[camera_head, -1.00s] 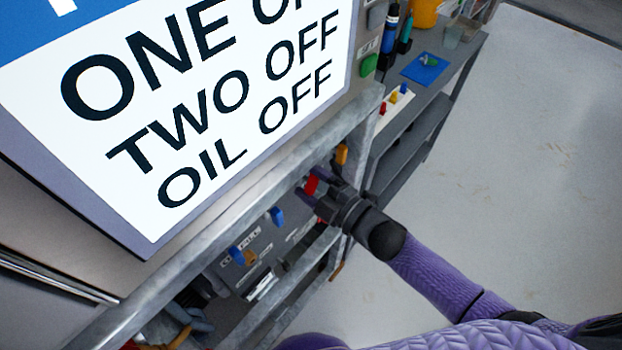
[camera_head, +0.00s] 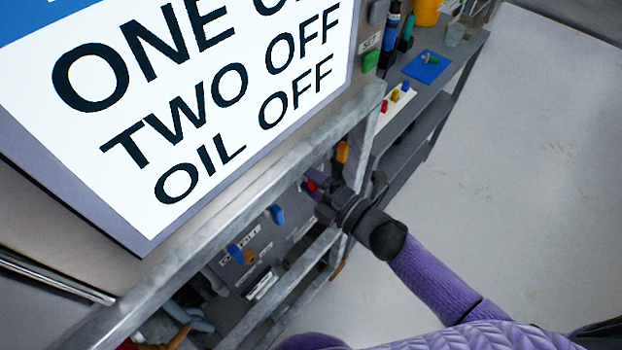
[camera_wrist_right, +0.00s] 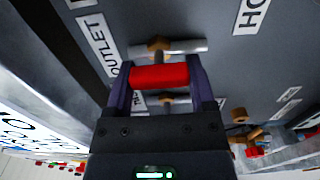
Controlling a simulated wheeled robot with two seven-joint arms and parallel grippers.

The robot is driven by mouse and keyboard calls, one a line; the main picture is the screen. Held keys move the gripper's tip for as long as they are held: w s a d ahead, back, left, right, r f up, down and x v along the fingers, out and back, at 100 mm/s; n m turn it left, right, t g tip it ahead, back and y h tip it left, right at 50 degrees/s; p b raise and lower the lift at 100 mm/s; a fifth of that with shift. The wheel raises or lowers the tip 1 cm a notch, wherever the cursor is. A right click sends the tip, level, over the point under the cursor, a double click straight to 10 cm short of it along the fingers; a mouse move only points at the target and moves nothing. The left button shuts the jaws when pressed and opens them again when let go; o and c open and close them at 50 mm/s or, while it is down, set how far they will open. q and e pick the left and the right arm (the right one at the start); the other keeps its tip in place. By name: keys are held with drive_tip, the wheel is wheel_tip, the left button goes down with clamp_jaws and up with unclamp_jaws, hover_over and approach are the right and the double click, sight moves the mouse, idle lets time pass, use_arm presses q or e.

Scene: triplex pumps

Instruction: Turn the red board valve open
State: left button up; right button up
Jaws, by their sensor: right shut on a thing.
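The red valve handle (camera_head: 311,185) sits on the grey valve board (camera_head: 275,238) under the frame's top rail. In the right wrist view the red handle (camera_wrist_right: 159,76) lies crosswise between the two purple fingers of my right gripper (camera_wrist_right: 160,85), which is shut on it. A brass-coloured fitting and a metal pipe show just behind the handle. In the head view my right gripper (camera_head: 322,193) reaches the board from the right and hides part of the handle. My left gripper is not in view.
Blue handles (camera_head: 276,214) and a yellow handle (camera_head: 342,151) sit beside the red one on the board. A large sign (camera_head: 180,110) reading "TWO OFF, OIL OFF" stands above the metal rail (camera_head: 220,200). A grey bench (camera_head: 440,75) stands behind. The floor at right is clear.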

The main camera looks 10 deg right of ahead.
drive_tip(key=shift+f, duration=0.1)
drive_tip(key=o, duration=1.2)
drive_tip(key=shift+s, duration=0.1)
drive_tip(key=p+v, duration=0.1)
drive_tip(key=v, duration=0.9)
